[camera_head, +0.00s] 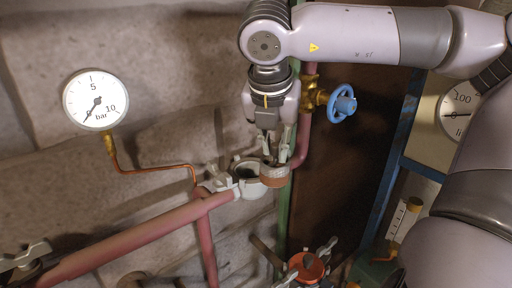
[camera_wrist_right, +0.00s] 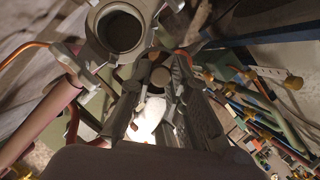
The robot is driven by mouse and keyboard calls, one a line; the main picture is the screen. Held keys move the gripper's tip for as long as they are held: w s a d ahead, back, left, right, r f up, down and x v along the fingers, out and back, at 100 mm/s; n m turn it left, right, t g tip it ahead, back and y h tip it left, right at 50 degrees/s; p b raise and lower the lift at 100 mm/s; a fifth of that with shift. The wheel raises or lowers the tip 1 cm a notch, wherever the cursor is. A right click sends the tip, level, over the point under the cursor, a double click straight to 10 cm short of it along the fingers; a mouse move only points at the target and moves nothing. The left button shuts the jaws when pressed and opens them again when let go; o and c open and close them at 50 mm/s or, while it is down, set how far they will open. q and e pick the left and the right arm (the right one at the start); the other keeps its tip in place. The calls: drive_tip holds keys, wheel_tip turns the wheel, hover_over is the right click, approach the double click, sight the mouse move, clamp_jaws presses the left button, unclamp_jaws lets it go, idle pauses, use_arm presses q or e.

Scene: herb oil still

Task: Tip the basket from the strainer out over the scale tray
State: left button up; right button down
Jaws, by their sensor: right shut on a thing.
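My right gripper (camera_head: 268,143) points down and is shut on the top of the basket (camera_head: 274,181), a small brownish cylinder with a grey rim. The basket hangs just right of the strainer (camera_head: 245,188), a grey round housing on the pink pipe with its mouth open. I cannot tell whether the basket touches the strainer's rim. In the right wrist view the strainer's dark round mouth (camera_wrist_right: 121,31) is at the top, beside the gripper's fingers (camera_wrist_right: 160,95). I cannot make out the scale tray for certain. My left gripper is out of view.
A blue handwheel (camera_head: 341,104) on a brass valve is right of the gripper. A pressure gauge (camera_head: 96,99) is on the left wall. An orange-red fitting with wing clamps (camera_head: 307,267) is below. A large dial (camera_head: 458,114) is at the right, partly behind my arm.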

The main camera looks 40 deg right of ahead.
drive_tip(key=s+a+b, duration=0.1)
drive_tip(key=s+b, duration=0.2)
drive_tip(key=s, duration=0.7)
wheel_tip(320, 180, up, 8)
drive_tip(key=p, duration=0.4)
drive_tip(key=shift+f+p, duration=0.25)
drive_tip(key=shift+p, duration=0.15)
drive_tip(key=shift+w, duration=0.1)
